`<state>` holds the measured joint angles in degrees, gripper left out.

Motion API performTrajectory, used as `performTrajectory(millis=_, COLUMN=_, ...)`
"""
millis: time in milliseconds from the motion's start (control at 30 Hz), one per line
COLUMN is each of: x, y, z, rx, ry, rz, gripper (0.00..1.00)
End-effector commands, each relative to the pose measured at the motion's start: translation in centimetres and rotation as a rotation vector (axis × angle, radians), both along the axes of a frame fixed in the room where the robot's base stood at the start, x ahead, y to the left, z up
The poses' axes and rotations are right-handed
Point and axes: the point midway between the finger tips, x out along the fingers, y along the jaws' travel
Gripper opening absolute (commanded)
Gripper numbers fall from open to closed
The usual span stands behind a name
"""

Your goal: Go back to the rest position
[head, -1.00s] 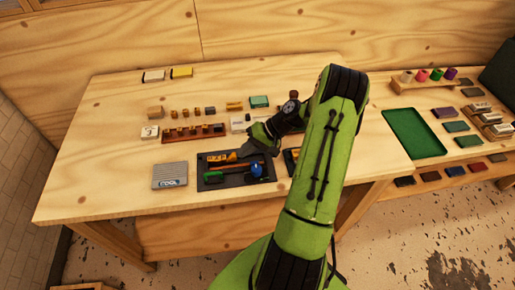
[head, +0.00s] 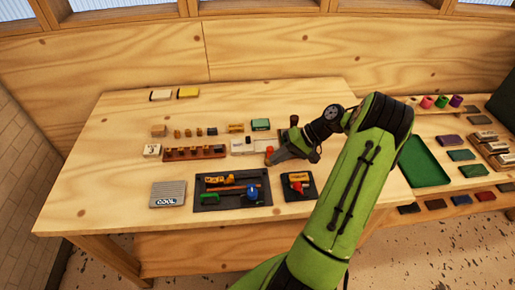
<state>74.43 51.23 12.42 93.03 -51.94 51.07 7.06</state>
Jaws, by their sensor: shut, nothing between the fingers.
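My gripper (head: 271,158) is at the end of my green arm, which reaches in from the bottom right over the wooden table (head: 110,205). It is shut and empty, and appears above the table between the white blocks and a small dark tray (head: 313,192). That tray holds a small red and yellow piece (head: 298,183). To its left, a larger dark tray (head: 205,205) holds yellow lettered pieces (head: 218,180), a green-handled tool (head: 212,198) and a blue knob-like part (head: 252,191).
A grey ribbed plate marked COOL (head: 168,193) lies at the left front. Wooden rack (head: 194,153) and several small blocks stand behind the trays. Another table at the right holds a green tray (head: 424,162), colored rolls (head: 441,102) and flat blocks. The table's left end is mostly clear.

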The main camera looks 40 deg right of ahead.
Motion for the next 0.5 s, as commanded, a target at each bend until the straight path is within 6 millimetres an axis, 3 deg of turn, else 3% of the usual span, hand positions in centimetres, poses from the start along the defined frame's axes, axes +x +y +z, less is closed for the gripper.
performTrajectory(millis=267, x=0.0, y=0.0, z=0.1, rx=-0.003, ry=0.001, rz=0.002, gripper=0.00)
performTrajectory(millis=333, x=0.5, y=0.8, z=0.8, rx=-0.029, ry=0.014, rz=0.025, gripper=0.00)
performTrajectory(millis=433, x=1.8, y=4.0, z=3.7, rx=-0.135, ry=0.059, rz=0.102, gripper=0.00)
performTrajectory(millis=500, x=2.3, y=7.4, z=6.3, rx=-0.242, ry=0.094, rz=0.166, gripper=0.00)
